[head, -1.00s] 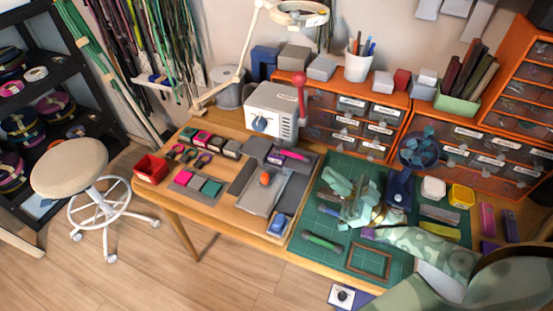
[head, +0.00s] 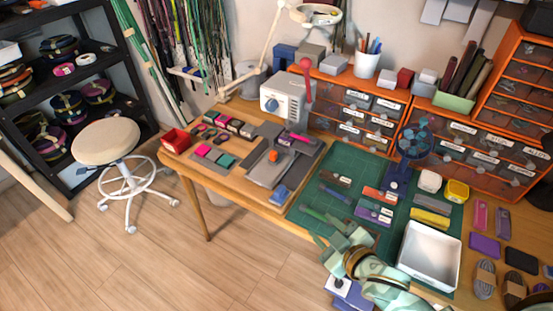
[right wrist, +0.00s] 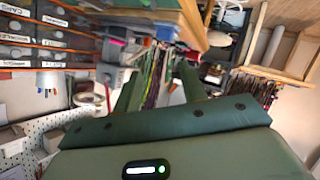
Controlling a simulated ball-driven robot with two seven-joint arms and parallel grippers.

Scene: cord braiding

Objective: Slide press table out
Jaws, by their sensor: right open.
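The grey press (head: 284,100) stands at the back of the wooden table, with a red lever on its right side and a blue knob on its front. Its flat grey press table (head: 262,176) lies in front of it, with an orange knob (head: 273,156) on top. My right gripper (head: 338,243) is open and empty at the front edge of the green mat, to the right of and nearer than the press table, not touching it. Its two dark green fingers also show apart in the right wrist view (right wrist: 158,88). My left gripper is not in view.
The green mat (head: 330,166) holds several tools and cards. A white tray (head: 430,255) lies just right of my right gripper. A blue block (head: 280,196) sits near the press table's front right corner. A stool (head: 107,142) stands left; the floor in front is clear.

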